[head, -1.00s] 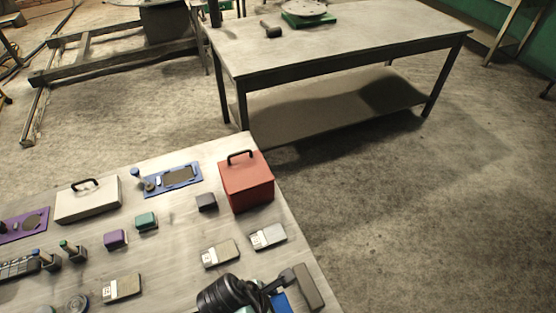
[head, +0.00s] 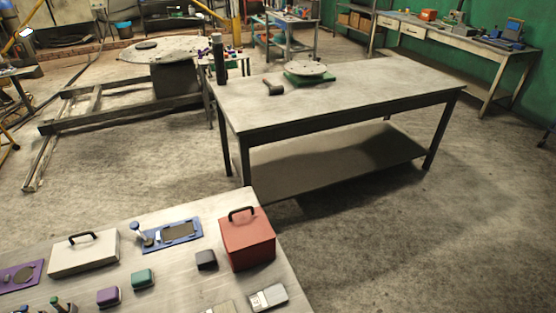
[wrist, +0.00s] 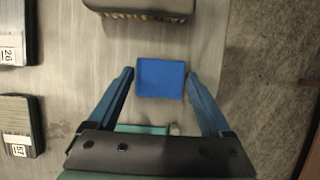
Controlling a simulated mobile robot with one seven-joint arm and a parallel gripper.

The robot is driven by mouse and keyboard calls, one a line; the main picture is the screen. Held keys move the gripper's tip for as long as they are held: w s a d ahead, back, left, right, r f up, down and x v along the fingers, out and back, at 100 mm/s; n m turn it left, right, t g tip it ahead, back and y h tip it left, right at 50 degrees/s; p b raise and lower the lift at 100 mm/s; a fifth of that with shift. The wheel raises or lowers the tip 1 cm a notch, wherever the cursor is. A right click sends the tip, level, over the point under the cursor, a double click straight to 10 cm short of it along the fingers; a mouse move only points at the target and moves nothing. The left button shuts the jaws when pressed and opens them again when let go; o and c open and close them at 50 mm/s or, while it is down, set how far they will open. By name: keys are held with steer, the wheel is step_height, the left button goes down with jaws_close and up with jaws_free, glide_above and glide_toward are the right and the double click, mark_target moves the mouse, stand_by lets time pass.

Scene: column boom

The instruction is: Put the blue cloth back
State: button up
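The blue cloth (wrist: 160,78) shows in the wrist view as a flat, neat blue square over the pale tabletop. My gripper (wrist: 159,74) is open, with one blue finger on each side of the square and a narrow gap at each side. I cannot tell how high the fingertips are above the tabletop. A teal thing (wrist: 142,129) is partly hidden behind my gripper's body. The head view shows neither my gripper nor the blue square.
The near table (head: 190,275) bears a red box (head: 247,243), a white case (head: 84,254), a blue mat (head: 185,229), small blocks and brushes. A dark brush-like thing (wrist: 140,8) lies just beyond the cloth. Bare floor (wrist: 275,90) is to the right. A larger table (head: 340,95) stands behind.

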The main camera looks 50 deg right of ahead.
steer(key=shift+o, duration=0.9)
steer(key=shift+r, duration=0.15)
steer(key=v, duration=1.2)
